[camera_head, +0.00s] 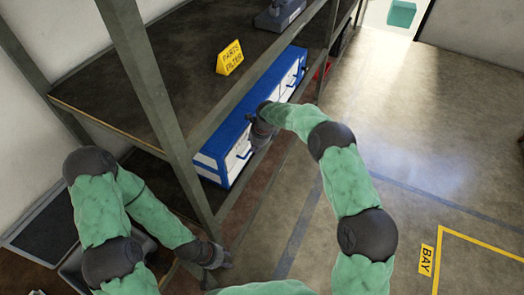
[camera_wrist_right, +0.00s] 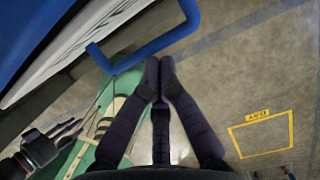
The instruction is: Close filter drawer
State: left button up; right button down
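A blue cabinet (camera_head: 212,157) with white drawer fronts stands on the shelf under the top board. A near drawer front (camera_head: 238,162) carries a handle. I cannot tell how far any drawer stands out. My right gripper (camera_head: 260,132) is in front of the cabinet and hides part of it. In the right wrist view its fingers (camera_wrist_right: 160,68) meet at the tips with nothing between them. A blue handle (camera_wrist_right: 145,47) is just beyond the fingertips, beside a pale drawer front (camera_wrist_right: 75,47). My left gripper (camera_head: 216,257) is low by the rack's front post, its fingers unclear.
A yellow "PARTS FILTER" sign (camera_head: 230,58) stands on the top shelf (camera_head: 150,75). The rack's metal post (camera_head: 160,100) rises between my arms. A yellow-marked bay (camera_head: 480,245) is on the floor at right. The floor in front of the rack is clear.

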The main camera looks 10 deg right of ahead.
jog(key=shift+a, duration=0.15)
dwell(0.3)
jog(key=v, duration=1.2)
jog(key=shift+f, duration=0.1)
